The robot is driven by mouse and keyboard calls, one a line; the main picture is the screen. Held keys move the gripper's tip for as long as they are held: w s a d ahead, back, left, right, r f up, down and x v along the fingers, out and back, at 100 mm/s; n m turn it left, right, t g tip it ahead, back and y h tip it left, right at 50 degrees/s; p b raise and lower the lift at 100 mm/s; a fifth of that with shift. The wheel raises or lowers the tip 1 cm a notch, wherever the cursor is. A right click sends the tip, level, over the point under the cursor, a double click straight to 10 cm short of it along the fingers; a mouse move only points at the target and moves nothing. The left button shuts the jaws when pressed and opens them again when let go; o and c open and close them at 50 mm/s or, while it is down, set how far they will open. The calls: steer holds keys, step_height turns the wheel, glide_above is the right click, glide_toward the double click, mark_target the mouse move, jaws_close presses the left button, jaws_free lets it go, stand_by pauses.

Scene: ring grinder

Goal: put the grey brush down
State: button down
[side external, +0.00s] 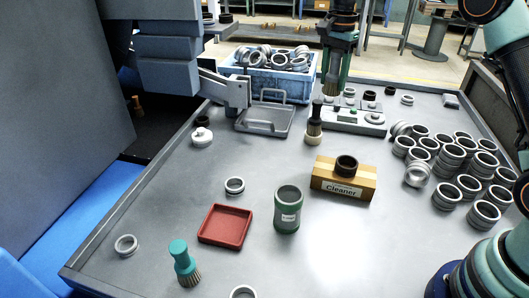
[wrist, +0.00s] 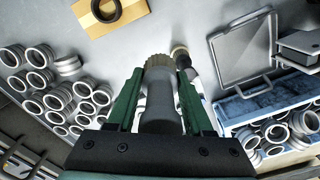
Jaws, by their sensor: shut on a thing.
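My gripper (side external: 338,58), with green fingers, is at the top of the side view, above the back of the table. In the wrist view my gripper (wrist: 160,98) is shut on the grey brush (wrist: 160,112). The grey handle is between the fingers and the pale bristles point away from me. In the side view the brush's bristles (side external: 331,88) hang downward above the table, close to the control panel (side external: 350,117). Much of the handle is hidden there by the fingers.
A dark-handled brush (side external: 314,124) stands left of the panel. A grey tray (side external: 265,121) and a blue crate of rings (side external: 268,82) are further left. Several rings (side external: 450,157) crowd the right. A wooden block (side external: 343,180) and green can (side external: 288,210) stand mid-table, with bare table around them.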

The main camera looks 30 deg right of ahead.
steer(key=w+a, duration=0.1)
steer(key=a, duration=1.4)
steer(key=shift+m, duration=0.3)
step_height(320, 180, down, 15)
steer(key=shift+f, duration=2.5)
steer(key=shift+f, duration=0.1)
steer(key=shift+c, duration=1.5)
jaws_free()
